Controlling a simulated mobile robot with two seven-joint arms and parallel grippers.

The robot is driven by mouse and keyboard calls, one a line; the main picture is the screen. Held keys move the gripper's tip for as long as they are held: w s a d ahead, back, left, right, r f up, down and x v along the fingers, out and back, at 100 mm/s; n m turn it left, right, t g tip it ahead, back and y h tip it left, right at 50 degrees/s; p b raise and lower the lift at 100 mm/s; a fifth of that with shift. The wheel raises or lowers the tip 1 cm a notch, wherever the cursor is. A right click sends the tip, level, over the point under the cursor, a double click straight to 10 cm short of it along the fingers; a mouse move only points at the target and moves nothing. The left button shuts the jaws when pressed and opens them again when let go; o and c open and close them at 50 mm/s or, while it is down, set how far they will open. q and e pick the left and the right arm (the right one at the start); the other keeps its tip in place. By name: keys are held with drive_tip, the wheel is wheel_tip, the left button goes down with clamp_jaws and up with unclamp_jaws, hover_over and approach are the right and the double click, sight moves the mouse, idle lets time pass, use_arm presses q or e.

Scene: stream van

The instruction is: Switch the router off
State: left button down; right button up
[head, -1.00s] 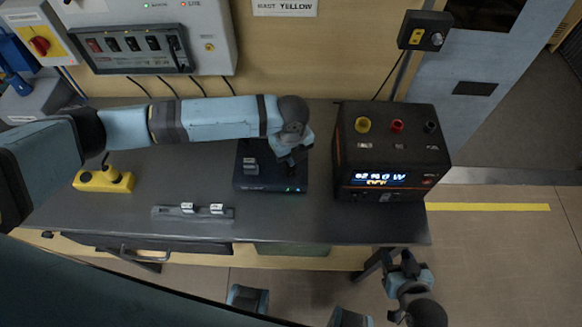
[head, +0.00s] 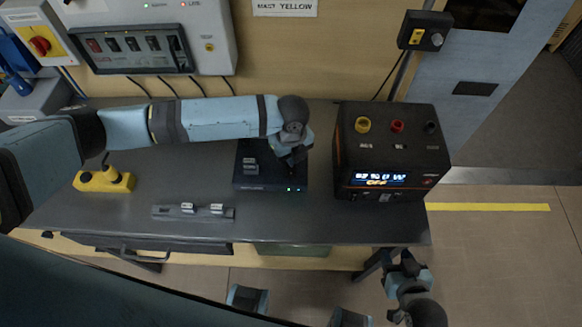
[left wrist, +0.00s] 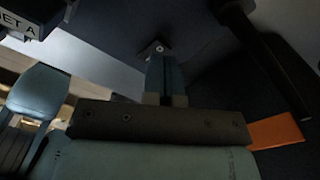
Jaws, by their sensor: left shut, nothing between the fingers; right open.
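The router looks to be the flat dark box (head: 262,180) on the workbench, with small green lights on its front edge. My left gripper (head: 291,168) is over the box's right part, fingers pointing down. In the left wrist view its closed fingers (left wrist: 160,80) hold nothing, and their tips are at or very near a small light fitting (left wrist: 157,48) on a dark surface. I cannot tell whether they touch it, and my wrist hides part of the box. My right gripper (head: 408,266) is open and empty beyond the bench's front right corner.
A black power unit (head: 393,150) with a lit display stands right of the box. A grey strip with two labelled parts (head: 193,213) lies at front left. A yellow block (head: 104,180) sits at left. A switch panel (head: 130,48) is on the wall. The bench front middle is clear.

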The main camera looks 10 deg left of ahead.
use_arm(q)
drive_tip(key=shift+f+b, duration=0.45)
drive_tip(key=shift+f, duration=0.8)
idle(0.8)
wheel_tip(320, 180, up, 4)
drive_tip(key=p, duration=0.4)
drive_tip(key=shift+r, duration=0.1)
wheel_tip(320, 180, up, 3)
drive_tip(key=p, duration=0.3)
drive_tip(key=shift+s, duration=0.1)
idle(0.4)
